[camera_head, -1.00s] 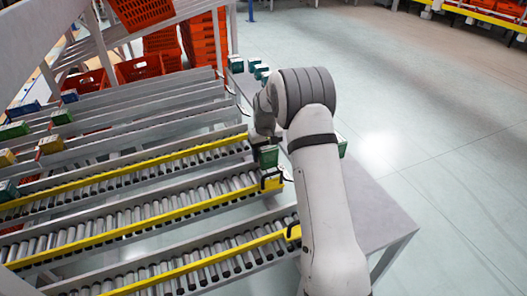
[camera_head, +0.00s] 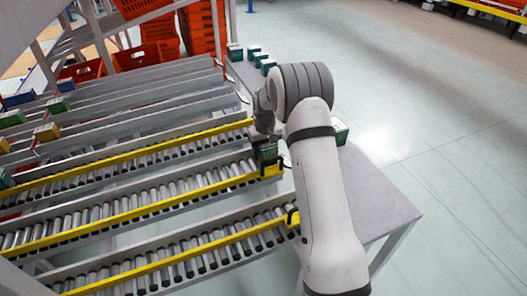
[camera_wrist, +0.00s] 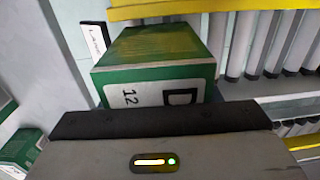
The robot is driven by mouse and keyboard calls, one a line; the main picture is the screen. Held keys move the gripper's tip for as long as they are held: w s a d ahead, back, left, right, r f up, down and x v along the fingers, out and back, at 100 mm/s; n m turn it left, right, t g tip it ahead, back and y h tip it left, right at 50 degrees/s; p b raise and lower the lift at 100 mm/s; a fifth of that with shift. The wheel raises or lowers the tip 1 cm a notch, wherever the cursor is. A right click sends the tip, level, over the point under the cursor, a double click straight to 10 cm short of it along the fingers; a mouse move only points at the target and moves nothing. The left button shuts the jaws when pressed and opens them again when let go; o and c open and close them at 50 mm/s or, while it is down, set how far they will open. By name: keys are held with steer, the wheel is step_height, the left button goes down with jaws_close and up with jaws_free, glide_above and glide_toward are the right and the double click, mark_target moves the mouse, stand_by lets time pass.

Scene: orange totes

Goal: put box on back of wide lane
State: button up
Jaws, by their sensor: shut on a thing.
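A green box (camera_wrist: 155,65) with a white label reading "D" and "12" is held by my gripper (camera_wrist: 160,118), whose dark edge covers the box's lower part in the wrist view. In the head view the held box (camera_head: 267,153) is at the near right end of a roller lane with yellow rails, beside a yellow end bracket. The wide roller lane (camera_head: 150,192) runs left from there. I cannot tell whether the box touches the rollers. The fingertips are hidden.
Another green box (camera_head: 339,132) stands on the grey table (camera_head: 375,190) right of my arm. Several green boxes (camera_head: 253,53) stand farther back. Small boxes sit at the far left lane ends. Orange totes (camera_head: 137,57) are stacked at the back. Floor at right is clear.

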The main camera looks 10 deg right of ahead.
steer(key=shift+s, duration=0.1)
steer(key=o, duration=1.7)
steer(key=shift+r+b, duration=0.55)
steer(key=shift+r, duration=3.4)
steer(key=shift+s, duration=0.1)
